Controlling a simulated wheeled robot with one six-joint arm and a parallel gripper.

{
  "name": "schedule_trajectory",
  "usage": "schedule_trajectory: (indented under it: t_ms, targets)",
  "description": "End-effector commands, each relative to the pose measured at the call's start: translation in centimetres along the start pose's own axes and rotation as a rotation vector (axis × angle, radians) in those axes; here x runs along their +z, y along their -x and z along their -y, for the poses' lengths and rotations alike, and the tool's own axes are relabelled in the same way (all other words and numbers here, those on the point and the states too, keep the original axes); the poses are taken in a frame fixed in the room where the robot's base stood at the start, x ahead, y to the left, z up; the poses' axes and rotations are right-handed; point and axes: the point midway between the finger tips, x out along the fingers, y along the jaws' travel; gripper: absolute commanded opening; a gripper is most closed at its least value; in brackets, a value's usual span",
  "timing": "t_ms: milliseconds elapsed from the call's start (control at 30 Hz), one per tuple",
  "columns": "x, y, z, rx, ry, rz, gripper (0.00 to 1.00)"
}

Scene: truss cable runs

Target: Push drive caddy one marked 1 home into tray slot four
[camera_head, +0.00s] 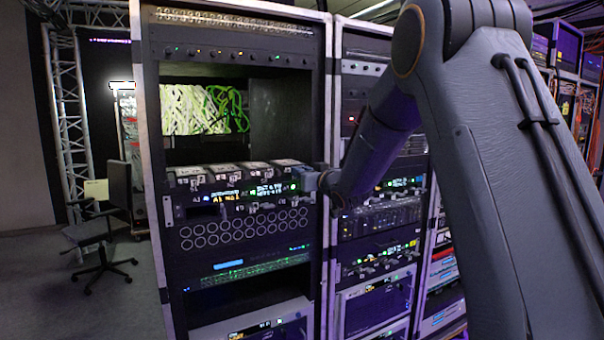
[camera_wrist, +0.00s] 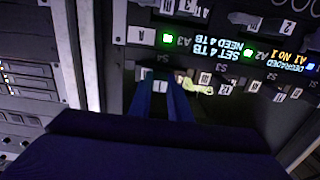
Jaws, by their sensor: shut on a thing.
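My gripper (camera_wrist: 160,86) is shut on a small part with a pale face (camera_wrist: 160,87), which I take to be the front of the drive caddy. Its mark is not readable. In the head view my gripper (camera_head: 310,181) is at the right end of the drive tray (camera_head: 180,211), close to the rack's right upright. The wrist view is upside down. It shows the tray front (camera_wrist: 215,60) with S3 and S2 labels to the right of my fingers. How deep the caddy sits cannot be told.
Several grey units with numbered tags (camera_head: 232,174) stand in a row just above the tray. The rack's pale upright (camera_head: 327,120) is close beside my gripper. A second rack (camera_head: 375,220) stands right. An office chair (camera_head: 100,225) is on the floor at left.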

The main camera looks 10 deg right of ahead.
Motion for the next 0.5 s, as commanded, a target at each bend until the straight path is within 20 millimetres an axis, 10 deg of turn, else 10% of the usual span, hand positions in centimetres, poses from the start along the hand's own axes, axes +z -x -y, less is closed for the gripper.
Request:
schedule_trajectory:
  t_ms: [433,500]
  targets:
    - [-0.1,-1.2,0.0,0.000,0.000,-0.002,0.00]
    - [-0.1,-1.2,0.0,0.000,0.000,-0.002,0.29]
